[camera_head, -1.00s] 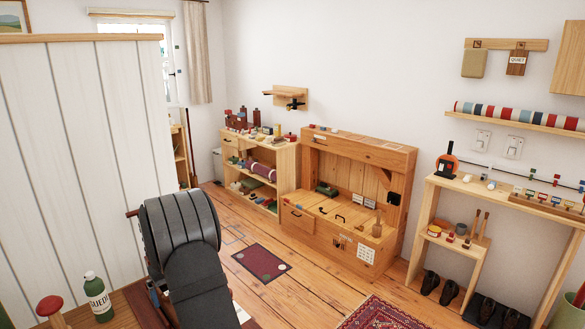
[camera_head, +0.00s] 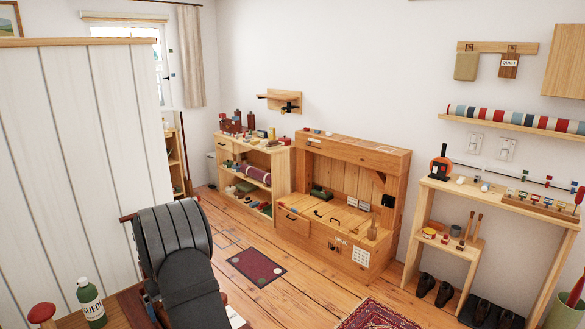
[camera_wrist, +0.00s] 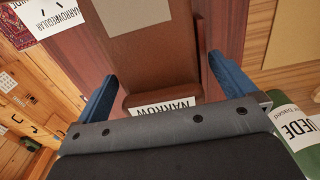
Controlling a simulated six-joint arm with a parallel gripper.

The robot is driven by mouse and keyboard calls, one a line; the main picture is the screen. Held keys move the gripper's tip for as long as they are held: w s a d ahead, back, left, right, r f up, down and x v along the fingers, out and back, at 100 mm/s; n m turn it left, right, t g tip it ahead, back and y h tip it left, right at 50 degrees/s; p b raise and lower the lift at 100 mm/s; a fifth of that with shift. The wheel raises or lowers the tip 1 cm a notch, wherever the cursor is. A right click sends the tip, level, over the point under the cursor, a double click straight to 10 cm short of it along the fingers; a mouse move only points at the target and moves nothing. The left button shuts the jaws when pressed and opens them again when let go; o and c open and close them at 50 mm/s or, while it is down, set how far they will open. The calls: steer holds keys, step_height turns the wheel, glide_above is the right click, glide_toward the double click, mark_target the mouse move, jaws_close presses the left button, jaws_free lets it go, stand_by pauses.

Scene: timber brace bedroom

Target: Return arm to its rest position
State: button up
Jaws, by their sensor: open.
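My gripper (camera_wrist: 163,72) shows in the wrist view as two blue fingers spread wide apart, open. In the head view my dark arm rises at the lower left, and the gripper is hidden there.
A green bottle (camera_head: 91,303) and a red-topped knob (camera_head: 41,313) stand near my arm; the bottle's label shows in the wrist view (camera_wrist: 298,125). A white plank partition (camera_head: 80,150) is at left. A wooden bench (camera_head: 340,205) and open floor (camera_head: 310,280) lie beyond.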

step_height(320, 180, up, 12)
step_height(320, 180, down, 13)
steer(key=shift+f, duration=0.15)
step_height(320, 180, up, 12)
steer(key=w+d+f+m, duration=0.1)
steer(key=w+d+m, duration=0.2)
steer(key=d, duration=1.7)
steer(key=s+d+f+m, duration=0.2)
steer(key=s+d+f, duration=0.1)
steer(key=d+f, duration=0.4)
steer(key=s+d+f+m, duration=0.3)
steer(key=d+f, duration=0.4)
steer(key=f, duration=0.1)
steer(key=shift+s+d, duration=0.25)
steer(key=shift+s, duration=0.05)
steer(key=shift+f, duration=0.15)
